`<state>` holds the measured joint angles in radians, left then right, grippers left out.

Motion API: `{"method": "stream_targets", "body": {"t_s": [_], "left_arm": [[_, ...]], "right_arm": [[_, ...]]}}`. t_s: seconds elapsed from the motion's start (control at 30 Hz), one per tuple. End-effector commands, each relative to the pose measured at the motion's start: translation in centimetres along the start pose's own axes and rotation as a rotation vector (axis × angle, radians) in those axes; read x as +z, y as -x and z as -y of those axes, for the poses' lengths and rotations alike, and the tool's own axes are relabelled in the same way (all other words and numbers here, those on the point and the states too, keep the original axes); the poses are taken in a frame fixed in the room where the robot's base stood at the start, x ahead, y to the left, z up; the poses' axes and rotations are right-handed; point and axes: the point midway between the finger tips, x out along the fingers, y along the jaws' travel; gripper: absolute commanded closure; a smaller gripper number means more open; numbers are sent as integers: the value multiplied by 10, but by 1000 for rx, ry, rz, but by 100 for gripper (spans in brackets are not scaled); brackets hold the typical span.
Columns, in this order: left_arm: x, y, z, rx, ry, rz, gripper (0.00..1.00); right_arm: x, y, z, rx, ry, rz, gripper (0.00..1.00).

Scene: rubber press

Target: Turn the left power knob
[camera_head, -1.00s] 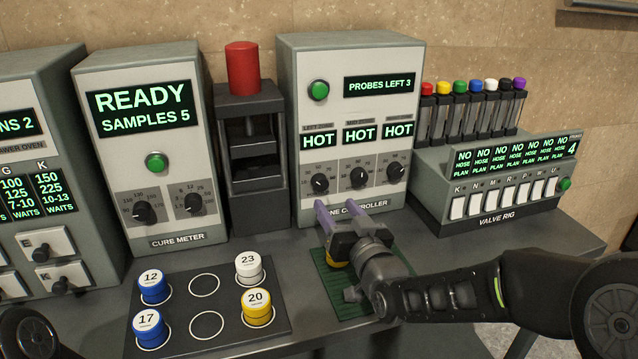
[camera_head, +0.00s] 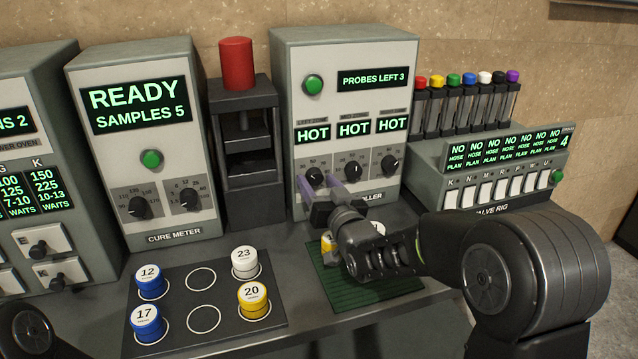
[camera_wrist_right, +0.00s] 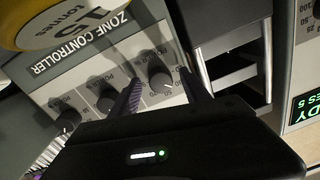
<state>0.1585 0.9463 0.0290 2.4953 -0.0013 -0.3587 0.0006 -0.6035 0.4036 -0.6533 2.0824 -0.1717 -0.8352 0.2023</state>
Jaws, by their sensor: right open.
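The zone controller (camera_head: 380,120) is a grey box with three black power knobs in a row under HOT displays. The left power knob (camera_head: 315,177) sits nearest the dark press. My right gripper (camera_head: 318,184) is open, its two purple fingers pointing at the panel on either side of this knob. In the right wrist view the left knob (camera_wrist_right: 161,80) shows between the spread fingers of the right gripper (camera_wrist_right: 165,88); contact cannot be made out. The middle knob (camera_head: 353,169) and right knob (camera_head: 390,164) are to its right. My left gripper is out of view.
A green mat (camera_head: 400,285) lies below my right arm, with a partly hidden yellow can (camera_head: 327,243) on it. A dark tray (camera_head: 165,335) with blue, white and yellow cans is at the front left. The press (camera_head: 245,150) stands left of the controller, the valve rig (camera_head: 430,165) right.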

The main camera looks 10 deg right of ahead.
Motion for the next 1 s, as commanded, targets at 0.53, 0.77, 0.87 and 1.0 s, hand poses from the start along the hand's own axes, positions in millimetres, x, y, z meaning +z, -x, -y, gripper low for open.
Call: {"method": "stream_targets", "body": {"t_s": [0.53,0.77,0.87,1.0], "left_arm": [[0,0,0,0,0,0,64],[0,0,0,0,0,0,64],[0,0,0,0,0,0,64],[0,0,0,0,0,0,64]], "right_arm": [[0,0,0,0,0,0,72],[0,0,0,0,0,0,91],[0,0,0,0,0,0,99],[0,0,0,0,0,0,100]]}}
